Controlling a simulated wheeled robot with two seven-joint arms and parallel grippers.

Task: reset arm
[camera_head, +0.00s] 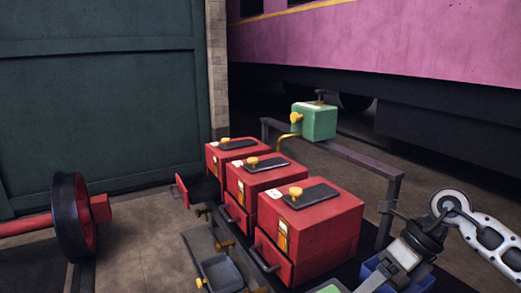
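My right arm comes in from the right edge. Its gripper (380,277) is low at the right, beside the nearest red box and over a blue bin. The bottom edge of the picture cuts it off, and its fingertips cannot be made out, so I cannot tell whether it is open or holds anything. My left arm and gripper are not in view.
Three red boxes (318,222) with dark lids and yellow knobs stand in a row. A green box (314,121) sits behind on a metal rail (350,155). A grey tray (222,272), blue bin (372,272) and red-axled wheel (73,218) are nearby.

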